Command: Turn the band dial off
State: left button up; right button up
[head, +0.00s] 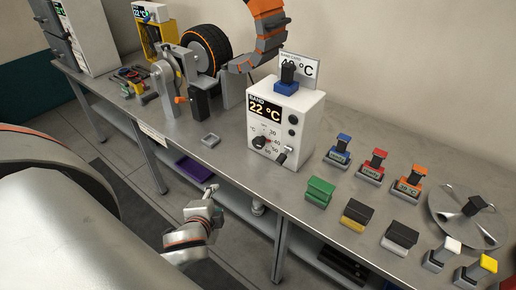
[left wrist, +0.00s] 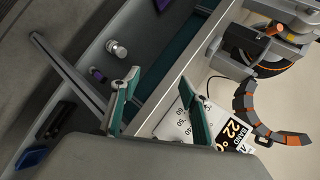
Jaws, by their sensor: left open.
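The white band controller box (head: 290,105) stands on the steel bench, its display reading "BAND 22 °C". The band dial (head: 261,142), a dark knob beside a temperature scale, is low on its front; its exact pointer setting is too small to tell. My left gripper (head: 212,189) is in front of the bench edge, left of and below the box, apart from it. In the left wrist view my left gripper (left wrist: 160,100) is open and empty, with green finger pads. The box (left wrist: 172,124) shows there behind one finger, which partly hides its front. My right gripper is not in view.
A tyre (head: 208,48) in a clamp stands behind on the left, near an orange-and-grey segmented band (head: 268,35). Several coloured blocks and small displays cover the bench on the right, with a round metal disc (head: 440,212). The bench edge lies between my gripper and the box.

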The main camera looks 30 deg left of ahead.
pick_arm(q)
jog(key=w+a+r+m+t+y, duration=0.1)
jog(key=w+a+r+m+t, duration=0.4)
jog(key=w+r+m, duration=0.4)
jog(key=m+t+h, duration=0.3)
jog(key=m+h, duration=0.4)
jog(key=m, duration=0.8)
send_near(256, 146)
jog(key=shift+w+a+r, duration=0.4)
jog(key=shift+w+r, duration=0.15)
jog(key=shift+w, duration=0.05)
jog(key=shift+w+d+f+m, duration=0.1)
jog(key=shift+d+f+m, duration=0.1)
jog(key=shift+m, duration=0.4)
jog(key=shift+w+d+f+m, duration=0.1)
jog(key=shift+f+m, duration=0.15)
jog(key=shift+m, duration=0.35)
jog(key=shift+w+d+r+h, duration=0.1)
jog(key=shift+w+h, duration=0.3)
jog(key=shift+w, duration=0.2)
jog(key=w, duration=0.2)
jog(key=w+p, duration=0.1)
jog(key=w, duration=0.3)
jog(key=shift+w+d+p, duration=0.25)
jog(key=shift+p, duration=0.05)
